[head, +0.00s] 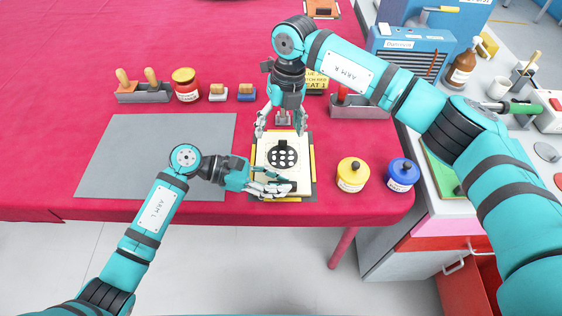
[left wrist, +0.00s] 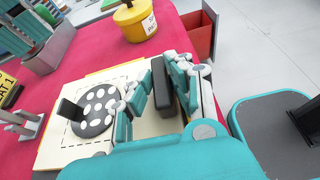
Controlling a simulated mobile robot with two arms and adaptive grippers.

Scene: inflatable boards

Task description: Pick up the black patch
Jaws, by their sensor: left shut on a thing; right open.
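The black patch (head: 283,156) is a round disc with white spots and an upright black tab. It lies within a dashed outline on a pale board (head: 304,166). In the left wrist view the patch (left wrist: 97,112) is flat, to the left of my left gripper (left wrist: 160,84). That gripper is shut on a dark block (left wrist: 163,88) at the board's near edge; in the head view my left gripper (head: 280,186) mostly hides it. My right gripper (head: 281,124) is open, fingers apart, over the board's far edge just beyond the tab. It does not touch the patch.
A yellow jar (head: 352,174) and a blue jar (head: 402,175) stand right of the board. A grey mat (head: 140,150) lies to the left. The table's front edge is close.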

